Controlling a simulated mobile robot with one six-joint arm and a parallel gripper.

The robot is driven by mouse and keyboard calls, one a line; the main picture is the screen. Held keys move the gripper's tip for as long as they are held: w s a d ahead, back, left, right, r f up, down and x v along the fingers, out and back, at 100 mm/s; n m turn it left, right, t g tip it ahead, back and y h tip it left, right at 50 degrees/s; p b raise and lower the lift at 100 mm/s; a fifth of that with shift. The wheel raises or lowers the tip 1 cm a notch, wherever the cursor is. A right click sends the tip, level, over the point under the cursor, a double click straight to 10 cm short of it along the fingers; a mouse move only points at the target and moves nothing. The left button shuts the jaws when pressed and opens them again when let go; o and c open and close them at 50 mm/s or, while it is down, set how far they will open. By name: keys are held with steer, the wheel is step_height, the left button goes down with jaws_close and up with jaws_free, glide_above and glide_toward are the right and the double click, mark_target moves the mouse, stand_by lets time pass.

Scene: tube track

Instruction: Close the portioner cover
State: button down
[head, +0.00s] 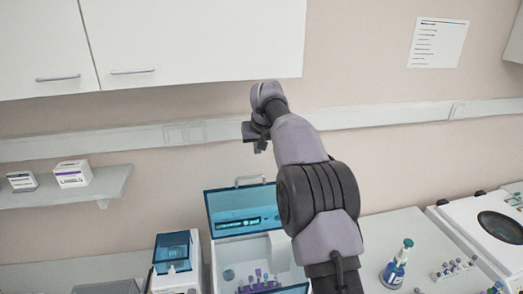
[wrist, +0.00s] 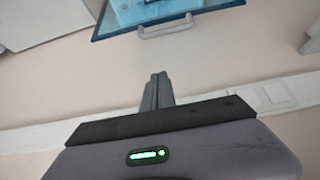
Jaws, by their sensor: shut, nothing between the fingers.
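The portioner (head: 226,253) is a white box on the counter, partly hidden behind my arm. Its blue see-through cover (head: 228,216) stands raised at the back, with a pale bar handle (head: 250,179) on its top edge. In the wrist view the cover (wrist: 130,14) and its handle (wrist: 166,27) show at the top. My gripper (head: 257,147) is above the raised cover in the head view. In the wrist view its fingers (wrist: 158,78) are shut together, empty, and point toward the handle with a gap between.
Purple-capped tubes (head: 262,280) sit inside the portioner. A smaller blue-topped device (head: 173,247) stands to its left. A shelf (head: 97,190) and wall cabinets (head: 195,45) are above.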

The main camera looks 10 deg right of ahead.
step_height(320, 180, down, 9)
steer(key=w+p, duration=0.1)
steer(key=p, duration=0.2)
steer(key=shift+w+a+f, duration=0.15)
stand_by(0.3)
steer(key=shift+f+b, duration=0.15)
steer(key=shift+b, duration=0.2)
